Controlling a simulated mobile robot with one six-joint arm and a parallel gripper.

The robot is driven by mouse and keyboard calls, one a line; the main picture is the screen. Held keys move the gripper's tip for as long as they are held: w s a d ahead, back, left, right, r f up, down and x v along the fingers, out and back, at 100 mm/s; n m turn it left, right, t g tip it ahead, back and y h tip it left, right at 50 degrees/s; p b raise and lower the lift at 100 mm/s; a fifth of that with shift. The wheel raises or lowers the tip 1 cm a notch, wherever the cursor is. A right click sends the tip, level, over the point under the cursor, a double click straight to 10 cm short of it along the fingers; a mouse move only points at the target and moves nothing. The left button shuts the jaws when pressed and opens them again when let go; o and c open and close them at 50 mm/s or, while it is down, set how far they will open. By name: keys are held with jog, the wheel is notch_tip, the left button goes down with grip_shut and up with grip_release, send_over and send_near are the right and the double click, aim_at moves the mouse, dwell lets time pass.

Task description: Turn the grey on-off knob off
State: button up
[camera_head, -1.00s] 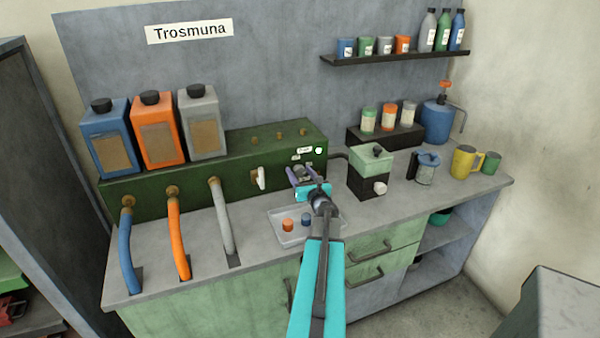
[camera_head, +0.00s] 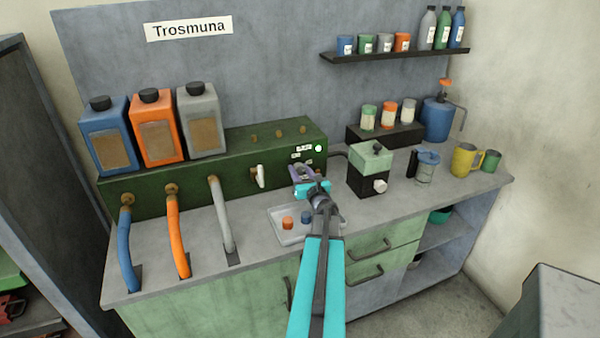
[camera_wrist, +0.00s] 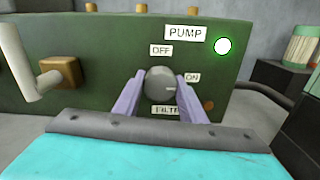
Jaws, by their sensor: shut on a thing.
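The grey on-off knob (camera_wrist: 157,84) is round and sits on the front of the dark green pump box (camera_wrist: 75,108). A pale mark on its face points right, toward the ON label (camera_wrist: 193,77); the OFF label (camera_wrist: 161,50) is above it. My gripper (camera_head: 302,171) is at the box front, and its two purple fingers are shut on the knob's left and right sides. In the wrist view, my gripper (camera_wrist: 160,90) hides part of the label below the knob. The round lamp (camera_wrist: 223,46) beside the PUMP label (camera_wrist: 185,33) glows white with a green rim.
A white lever (camera_head: 260,177) stands left of the knob. A tray (camera_head: 276,227) with small orange and blue pieces lies below my gripper. A green-topped black grinder-like box (camera_head: 369,180) stands close on the right. Blue, orange and grey hoses run down on the left.

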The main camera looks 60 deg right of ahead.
jog(key=shift+f+b, duration=0.15)
jog(key=shift+b, duration=0.4)
jog(key=n+b, duration=0.3)
jog(key=b, duration=0.2)
jog(key=shift+f, duration=0.1)
jog(key=n+b, duration=0.5)
jog(key=b, duration=0.4)
jog(key=shift+n+b, duration=0.4)
jog(key=n+b, duration=0.5)
jog(key=b, duration=0.2)
jog(key=n+b, duration=0.2)
jog(key=b, duration=0.2)
jog(key=shift+n, duration=0.4)
jog(key=shift+r+n+b, duration=0.2)
jog(key=shift+n+b, duration=0.25)
jog(key=shift+n, duration=0.05)
jog(key=o, duration=1.1)
jog(key=shift+c, duration=0.2)
